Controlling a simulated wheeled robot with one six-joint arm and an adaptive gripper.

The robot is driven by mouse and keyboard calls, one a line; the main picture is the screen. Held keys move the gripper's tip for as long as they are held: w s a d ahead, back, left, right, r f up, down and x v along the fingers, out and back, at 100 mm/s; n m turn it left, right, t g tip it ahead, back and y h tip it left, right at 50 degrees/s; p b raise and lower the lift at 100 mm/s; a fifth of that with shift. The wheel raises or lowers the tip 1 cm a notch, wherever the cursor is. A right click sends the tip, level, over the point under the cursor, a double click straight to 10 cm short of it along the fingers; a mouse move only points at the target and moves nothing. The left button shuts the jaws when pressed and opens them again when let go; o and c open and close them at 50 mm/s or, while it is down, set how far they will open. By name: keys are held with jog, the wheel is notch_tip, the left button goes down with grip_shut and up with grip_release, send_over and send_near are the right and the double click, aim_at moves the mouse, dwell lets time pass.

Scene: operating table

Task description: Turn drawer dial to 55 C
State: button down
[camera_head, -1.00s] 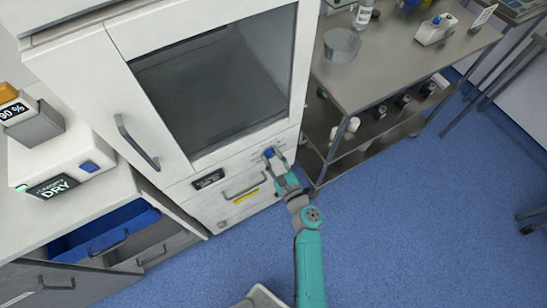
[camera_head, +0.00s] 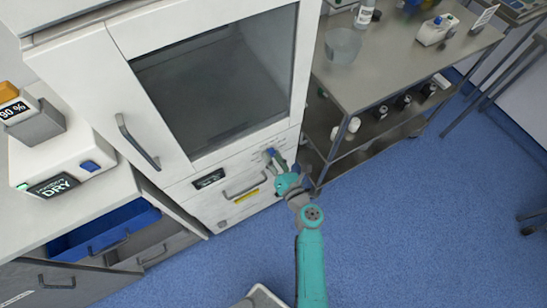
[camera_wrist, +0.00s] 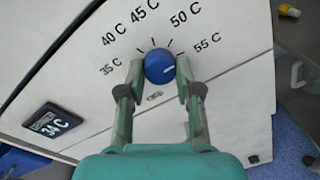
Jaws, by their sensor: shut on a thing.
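The blue drawer dial (camera_wrist: 159,66) sits on a white panel, ringed by printed marks from 35 C to 55 C. A faint pale mark on its face seems to lie toward the right, on the 55 C side; its exact setting is hard to tell. My gripper (camera_wrist: 160,76) is shut on the dial, one finger on each side. In the head view my gripper (camera_head: 278,161) reaches the dial (camera_head: 270,153) at the right of the drawer front. A dark display (camera_wrist: 51,121) left of the dial reads 34 C; it also shows in the head view (camera_head: 209,179).
A drawer handle (camera_head: 246,184) and a yellow label (camera_head: 246,194) are left of my gripper. A dark-windowed cabinet door (camera_head: 215,80) is above. A metal shelf cart (camera_head: 390,75) stands close on the right. Blue floor (camera_head: 400,220) is open at lower right.

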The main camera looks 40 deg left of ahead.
jog(key=shift+m, duration=1.1)
jog(key=c, duration=0.8)
grip_release()
jog(key=v, duration=1.2)
jog(key=shift+r, duration=0.1)
